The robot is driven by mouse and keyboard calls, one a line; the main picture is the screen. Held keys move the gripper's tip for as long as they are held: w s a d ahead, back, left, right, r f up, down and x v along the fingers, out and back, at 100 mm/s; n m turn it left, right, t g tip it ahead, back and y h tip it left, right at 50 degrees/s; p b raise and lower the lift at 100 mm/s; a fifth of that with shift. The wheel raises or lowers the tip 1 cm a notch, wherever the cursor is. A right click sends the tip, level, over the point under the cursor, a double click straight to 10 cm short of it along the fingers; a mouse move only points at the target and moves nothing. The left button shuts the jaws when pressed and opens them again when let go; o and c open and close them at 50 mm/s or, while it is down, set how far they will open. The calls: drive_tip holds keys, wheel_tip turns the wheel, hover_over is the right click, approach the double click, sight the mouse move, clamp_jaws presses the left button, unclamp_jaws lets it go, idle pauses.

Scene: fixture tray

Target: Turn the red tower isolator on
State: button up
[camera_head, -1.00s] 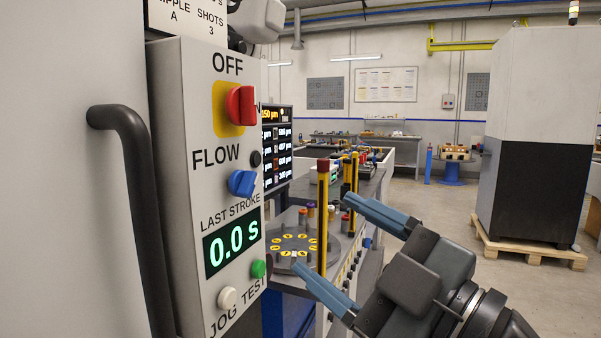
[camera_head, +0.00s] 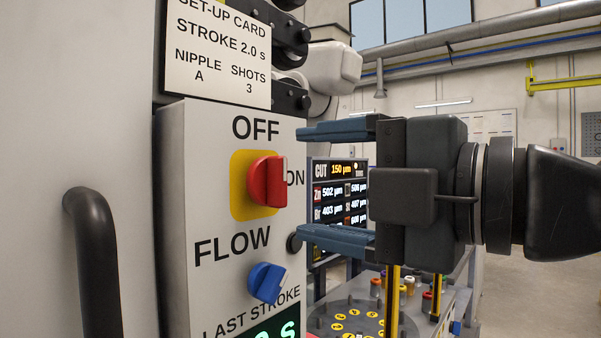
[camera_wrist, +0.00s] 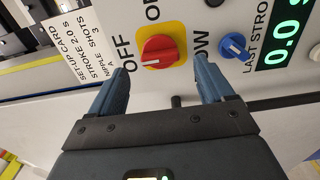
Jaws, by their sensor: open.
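The red isolator knob (camera_head: 267,181) sits on a yellow square plate (camera_head: 240,200) on the grey control panel (camera_head: 205,150). OFF is printed above it and ON to its right. My gripper (camera_head: 312,183) is open and empty, to the right of the knob and about level with it, apart from it. In the wrist view the red knob (camera_wrist: 161,48) shows beyond and between the two blue fingers (camera_wrist: 163,80). Its raised bar lies along a line pointing toward OFF, as far as I can tell.
A blue FLOW knob (camera_head: 266,282) is below the isolator. A black handle (camera_head: 95,260) stands out at the left. A set-up card (camera_head: 217,50) is above the panel.

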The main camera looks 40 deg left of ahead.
sight(284, 182)
drive_tip(key=shift+w+a+p, duration=0.15)
drive_tip(key=shift+a+p, duration=0.15)
drive_tip(key=shift+a, duration=1.45)
drive_tip(key=c, duration=1)
drive_tip(key=shift+c, duration=0.2)
